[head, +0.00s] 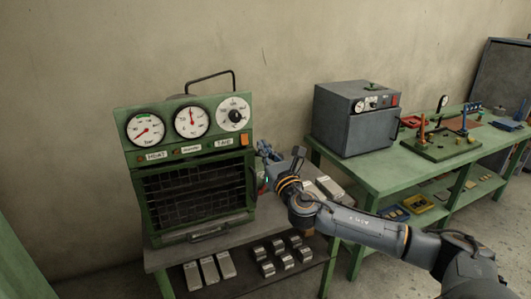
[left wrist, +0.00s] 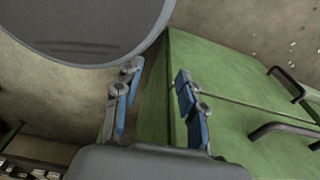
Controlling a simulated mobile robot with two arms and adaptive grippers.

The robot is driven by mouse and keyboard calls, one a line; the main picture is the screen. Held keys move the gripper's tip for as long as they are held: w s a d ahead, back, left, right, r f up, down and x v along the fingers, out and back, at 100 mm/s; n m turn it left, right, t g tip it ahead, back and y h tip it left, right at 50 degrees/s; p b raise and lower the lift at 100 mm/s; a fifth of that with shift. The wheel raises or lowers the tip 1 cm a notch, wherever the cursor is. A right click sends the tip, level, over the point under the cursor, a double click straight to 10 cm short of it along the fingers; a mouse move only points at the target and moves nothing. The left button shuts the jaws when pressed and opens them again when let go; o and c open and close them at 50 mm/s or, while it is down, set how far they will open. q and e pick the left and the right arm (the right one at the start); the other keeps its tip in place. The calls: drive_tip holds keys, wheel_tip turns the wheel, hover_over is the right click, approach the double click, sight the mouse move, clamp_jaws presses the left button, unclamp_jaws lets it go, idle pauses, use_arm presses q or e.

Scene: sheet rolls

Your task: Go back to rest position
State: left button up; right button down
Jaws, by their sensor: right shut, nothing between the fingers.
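My right gripper (head: 268,158) is beside the right side of the green oven (head: 190,160) in the head view, close to its orange switch. Its fingers are shut with nothing between them. The oven has a row of round dials on top and a dark barred front with a handle below. My left gripper (left wrist: 160,100) shows only in the left wrist view. Its blue-padded fingers stand apart with nothing between them.
The oven stands on a grey bench (head: 165,257) with grey blocks (head: 282,255) below. A green workbench (head: 375,180) at right carries a grey box oven (head: 355,118) and a fixture board (head: 440,147). A green cabinet (left wrist: 240,120) with dark handles lies beyond my left fingers.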

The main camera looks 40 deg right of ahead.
use_arm(q)
drive_tip(key=shift+s+a+f, duration=0.15)
drive_tip(key=shift+s+a, duration=0.15)
drive_tip(key=shift+s, duration=0.45)
use_arm(e)
drive_tip(key=shift+s, duration=0.25)
drive_tip(key=shift+a, duration=0.1)
use_arm(q)
drive_tip(key=shift+w+a, duration=0.1)
drive_tip(key=shift+w, duration=0.1)
use_arm(e)
drive_tip(key=shift+f, duration=0.15)
